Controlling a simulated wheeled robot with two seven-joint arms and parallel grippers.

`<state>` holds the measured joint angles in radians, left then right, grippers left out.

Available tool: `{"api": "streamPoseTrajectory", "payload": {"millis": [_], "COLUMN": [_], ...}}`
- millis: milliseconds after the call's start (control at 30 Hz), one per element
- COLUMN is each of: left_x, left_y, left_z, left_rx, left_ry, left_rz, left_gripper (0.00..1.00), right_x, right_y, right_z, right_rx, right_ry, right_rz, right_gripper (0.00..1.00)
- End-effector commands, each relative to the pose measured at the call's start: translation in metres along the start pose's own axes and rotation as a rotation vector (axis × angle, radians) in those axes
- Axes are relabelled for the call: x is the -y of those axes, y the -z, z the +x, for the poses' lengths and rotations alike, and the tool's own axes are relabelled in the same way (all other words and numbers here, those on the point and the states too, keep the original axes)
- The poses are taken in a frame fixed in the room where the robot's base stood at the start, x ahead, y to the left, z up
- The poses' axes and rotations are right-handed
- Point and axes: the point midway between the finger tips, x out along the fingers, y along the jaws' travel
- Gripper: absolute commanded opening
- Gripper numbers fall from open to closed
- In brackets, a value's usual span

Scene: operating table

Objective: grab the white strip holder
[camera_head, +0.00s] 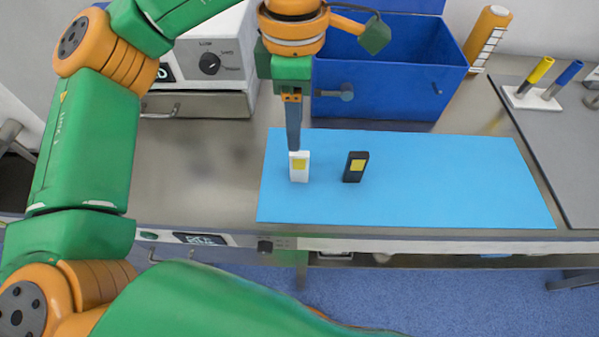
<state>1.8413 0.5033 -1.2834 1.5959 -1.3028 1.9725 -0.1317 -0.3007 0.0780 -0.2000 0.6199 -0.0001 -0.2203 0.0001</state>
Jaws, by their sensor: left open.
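The white strip holder (299,175) stands upright on the blue mat (450,190), near its left end, with a yellow patch on its front. A similar black holder (354,168) with a yellow patch stands a little to its right. My left gripper (294,145) points down at the white strip holder, with its tips at the holder's top edge. The fingers show nearly edge-on, so the gap between them is hidden, and I cannot tell whether they touch the holder. My right gripper does not show.
A blue bin (385,85) stands behind the mat, next to a white device with a knob (209,64). An orange bottle (487,38) is at the back right. A white stand (530,98) holds yellow and blue pens. The mat's right part is clear.

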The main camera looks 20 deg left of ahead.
Motion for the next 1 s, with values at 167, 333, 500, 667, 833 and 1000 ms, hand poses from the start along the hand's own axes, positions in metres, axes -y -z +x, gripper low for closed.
{"api": "streamPoseTrajectory", "payload": {"millis": [167, 333, 500, 667, 833, 1000], "left_x": [0.000, 0.003, 0.003, 0.003, 0.003, 0.003], "left_y": [0.000, -0.004, -0.005, -0.006, -0.006, -0.006], "left_z": [0.019, 0.047, 0.074, 0.077, 0.076, 0.076], "left_rx": [-0.002, -0.004, -0.001, 0.001, 0.000, 0.000], "left_ry": [0.002, 0.004, 0.002, 0.001, 0.000, 0.000], "left_rz": [0.000, 0.001, -0.001, -0.001, -0.001, -0.001], "left_gripper": [0.53, 0.53, 0.53, 0.53, 0.20, 0.00], "right_x": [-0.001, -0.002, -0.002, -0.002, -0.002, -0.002], "right_y": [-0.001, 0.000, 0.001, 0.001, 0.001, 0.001], "right_z": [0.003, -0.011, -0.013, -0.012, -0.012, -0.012], "right_rx": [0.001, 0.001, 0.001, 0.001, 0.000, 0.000], "right_ry": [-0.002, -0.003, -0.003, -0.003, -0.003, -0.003], "right_rz": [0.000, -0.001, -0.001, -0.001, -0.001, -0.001], "right_gripper": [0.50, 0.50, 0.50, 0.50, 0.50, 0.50]}}
